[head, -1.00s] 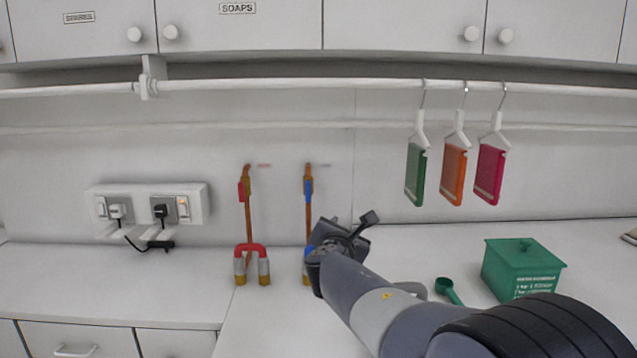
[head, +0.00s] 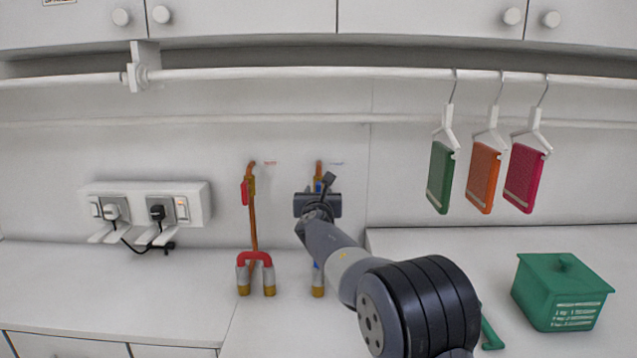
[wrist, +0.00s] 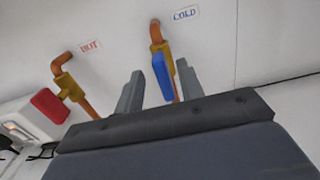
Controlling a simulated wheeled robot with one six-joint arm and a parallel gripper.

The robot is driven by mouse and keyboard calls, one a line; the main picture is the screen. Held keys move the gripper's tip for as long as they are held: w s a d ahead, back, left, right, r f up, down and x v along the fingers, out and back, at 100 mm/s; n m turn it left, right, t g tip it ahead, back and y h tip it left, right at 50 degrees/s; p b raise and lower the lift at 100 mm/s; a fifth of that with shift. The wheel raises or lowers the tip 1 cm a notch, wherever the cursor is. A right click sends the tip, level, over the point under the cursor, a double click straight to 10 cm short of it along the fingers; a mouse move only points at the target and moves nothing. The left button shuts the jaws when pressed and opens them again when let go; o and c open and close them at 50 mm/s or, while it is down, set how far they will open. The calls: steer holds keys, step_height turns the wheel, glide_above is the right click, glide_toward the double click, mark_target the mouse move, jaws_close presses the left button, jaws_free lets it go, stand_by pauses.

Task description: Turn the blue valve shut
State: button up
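The blue valve lever (wrist: 162,78) is on a brass body on the copper pipe under the COLD label (wrist: 186,15). The lever lies roughly along the pipe. My gripper (wrist: 159,72) is open, with one finger either side of the lever in the wrist view. I see a gap on both sides, and I cannot tell whether the fingertips reach as deep as the lever. In the head view my gripper and arm hide most of this valve and its pipe.
The red valve lever (wrist: 50,105) is on the HOT pipe to the left. A socket box (head: 150,205) with two plugs is further left. Green, orange and pink items (head: 482,178) hang from the rail at right. A green box (head: 562,292) stands on the counter.

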mark_target(318, 189)
steer(key=shift+w+p, duration=0.8)
steer(key=shift+w, duration=1.05)
steer(key=shift+c, duration=0.3)
jaws_close()
